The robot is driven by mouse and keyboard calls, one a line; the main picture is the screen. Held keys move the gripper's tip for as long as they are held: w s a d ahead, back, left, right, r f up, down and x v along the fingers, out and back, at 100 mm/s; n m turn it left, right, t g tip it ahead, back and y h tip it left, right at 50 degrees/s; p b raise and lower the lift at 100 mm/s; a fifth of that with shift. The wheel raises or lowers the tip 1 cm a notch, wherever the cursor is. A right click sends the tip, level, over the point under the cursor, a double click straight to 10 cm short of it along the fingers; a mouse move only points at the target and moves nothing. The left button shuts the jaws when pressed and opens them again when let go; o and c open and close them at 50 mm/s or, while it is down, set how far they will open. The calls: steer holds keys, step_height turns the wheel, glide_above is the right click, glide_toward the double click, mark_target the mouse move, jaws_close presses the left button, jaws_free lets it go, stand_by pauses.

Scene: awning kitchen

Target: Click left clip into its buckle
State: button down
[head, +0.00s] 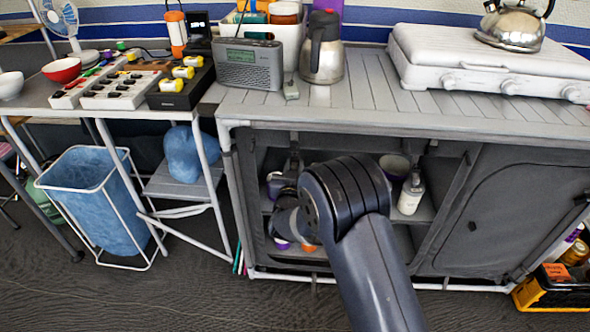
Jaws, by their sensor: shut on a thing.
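The grey fabric cabinet (343,137) stands under the slatted counter, its left bay open. A dark strap with a small clip (294,147) hangs at the upper left of this bay. Its buckle cannot be told apart from the strap at this size. My gripper (289,172) is just below and at the clip, small and dark, partly hidden by my arm. It appears shut on the clip, though its fingertips are unclear.
The counter edge (400,128) runs just above my gripper. Shelves inside hold a white bottle (411,196) and a bowl (394,164). The right door panel (500,215) is closed. A blue bin (95,200) stands left and a crate (550,292) lower right.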

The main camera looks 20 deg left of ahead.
steer(key=shift+s+d+r, duration=0.1)
steer(key=shift+s+r, duration=0.4)
steer(key=shift+r, duration=0.4)
steer(key=c, duration=1.3)
jaws_free()
steer(key=p+v, duration=0.1)
steer(key=v, duration=0.9)
steer(key=shift+s+p, duration=0.3)
steer(key=shift+s, duration=0.1)
steer(key=shift+w, duration=0.1)
